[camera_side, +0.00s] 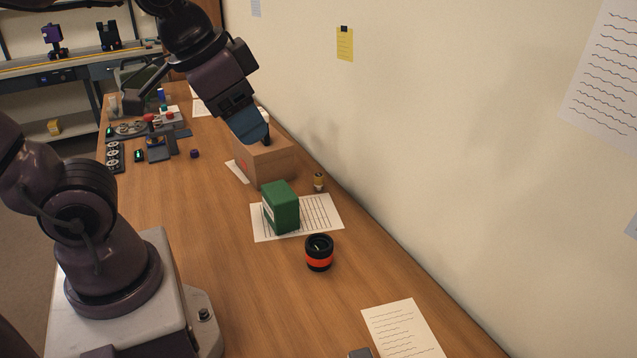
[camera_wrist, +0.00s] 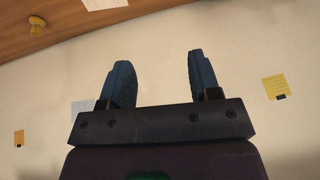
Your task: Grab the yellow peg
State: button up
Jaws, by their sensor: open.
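A small yellow peg-like piece (camera_side: 319,182) stands on the table close to the wall, right of the cardboard box; its details are too small to tell. In the wrist view a yellow piece (camera_wrist: 37,25) shows on the wood at the upper left, apparently the same one. My gripper (camera_side: 262,138) has blue fingers and appears over the cardboard box, to the left of and higher than the yellow piece. In the wrist view my gripper (camera_wrist: 158,78) has its fingers spread with nothing between them, facing the wall.
The cardboard box (camera_side: 265,163) sits beneath my gripper in the side view. A green block (camera_side: 281,208) stands on a printed sheet (camera_side: 325,216). A black lens part with an orange band (camera_side: 319,254) stands nearer. Several tools and trays (camera_side: 150,130) fill the far left.

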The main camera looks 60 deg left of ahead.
jog(key=w+a+f+m+g+y, duration=0.3)
jog(key=w+a+f, duration=0.1)
jog(key=w+a, duration=0.4)
jog(key=w+a+f+m+g+y, duration=0.2)
jog(key=w+a+f+m+y, duration=0.5)
jog(key=w+f, duration=0.6)
jog(key=m+t+y, duration=0.1)
jog(key=m+y, duration=0.2)
jog(key=m, duration=0.5)
send_near(318, 174)
jog(key=shift+s+d+r, duration=0.1)
jog(key=shift+d+r, duration=0.5)
jog(key=shift+r, duration=0.05)
jog(key=shift+a+f+m, duration=0.2)
jog(key=shift+f+m, duration=0.1)
jog(key=x, duration=1.2)
jog(key=shift+a+f, duration=0.2)
jog(key=shift+f, duration=0.15)
jog(key=shift+c, duration=0.2)
jog(key=c, duration=1)
